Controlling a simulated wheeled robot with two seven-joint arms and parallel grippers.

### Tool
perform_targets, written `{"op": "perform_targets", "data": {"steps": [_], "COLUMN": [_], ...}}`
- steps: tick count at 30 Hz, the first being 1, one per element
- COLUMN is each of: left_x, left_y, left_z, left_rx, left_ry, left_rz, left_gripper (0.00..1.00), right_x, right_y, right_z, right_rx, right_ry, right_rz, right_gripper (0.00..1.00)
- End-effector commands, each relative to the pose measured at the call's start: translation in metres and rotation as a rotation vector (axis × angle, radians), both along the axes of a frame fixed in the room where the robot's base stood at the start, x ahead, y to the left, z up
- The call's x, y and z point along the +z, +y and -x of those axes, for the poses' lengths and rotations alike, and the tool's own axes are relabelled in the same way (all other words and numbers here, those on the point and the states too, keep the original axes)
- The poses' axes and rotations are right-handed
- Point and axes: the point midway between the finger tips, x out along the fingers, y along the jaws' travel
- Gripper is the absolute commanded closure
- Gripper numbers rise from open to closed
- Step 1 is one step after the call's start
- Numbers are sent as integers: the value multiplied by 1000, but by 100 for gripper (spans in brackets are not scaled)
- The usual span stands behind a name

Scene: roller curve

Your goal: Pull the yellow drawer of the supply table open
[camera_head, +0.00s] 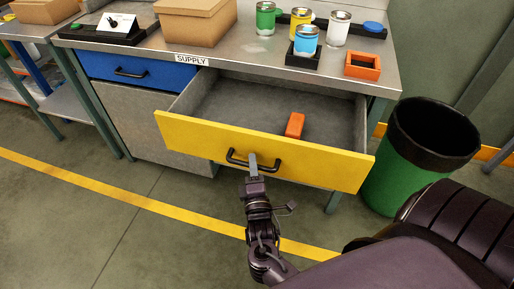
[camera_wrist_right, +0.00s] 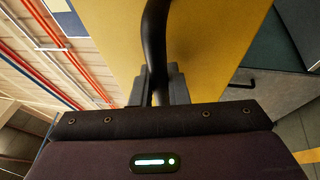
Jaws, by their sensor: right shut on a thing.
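The yellow drawer (camera_head: 215,134) of the supply table (camera_head: 235,57) stands pulled well out, and its grey inside shows. An orange block (camera_head: 295,125) lies in it, near the front. My right gripper (camera_head: 252,162) is shut on the black handle (camera_head: 272,166) of the yellow drawer. In the right wrist view the handle (camera_wrist_right: 155,40) passes between the fingers of my right gripper (camera_wrist_right: 158,88), in front of the yellow drawer front (camera_wrist_right: 205,40). My left gripper is not in view.
A shut blue drawer (camera_head: 138,69) is left of the yellow one. A green bin with a black rim (camera_head: 425,135) stands close to the right of the open drawer. Cans, cardboard boxes (camera_head: 195,20) and an orange tray (camera_head: 362,66) are on the tabletop. The floor in front is clear.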

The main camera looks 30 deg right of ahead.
Motion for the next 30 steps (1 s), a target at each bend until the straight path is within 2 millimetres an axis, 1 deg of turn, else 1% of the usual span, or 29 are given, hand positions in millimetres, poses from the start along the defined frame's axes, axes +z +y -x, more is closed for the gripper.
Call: {"op": "perform_targets", "data": {"steps": [1, 6, 10, 15, 26, 27, 30], "left_x": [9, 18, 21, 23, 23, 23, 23], "left_y": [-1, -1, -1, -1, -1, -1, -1], "left_z": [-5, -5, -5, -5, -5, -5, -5], "left_rx": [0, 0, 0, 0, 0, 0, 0], "left_ry": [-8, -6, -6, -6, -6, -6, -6], "left_rz": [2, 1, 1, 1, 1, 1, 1], "left_gripper": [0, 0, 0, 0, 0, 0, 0], "right_x": [3, 3, 2, 1, 1, 1, 1], "right_y": [7, 26, 35, 40, 41, 41, 41], "right_z": [6, 22, 30, 34, 35, 35, 35], "right_rx": [1, 0, -1, 0, 0, 0, 0], "right_ry": [2, 0, -1, -3, -3, -3, -3], "right_rz": [-1, -1, -1, -1, -1, -1, -1], "right_gripper": [100, 100, 100, 100, 100, 83, 70]}}
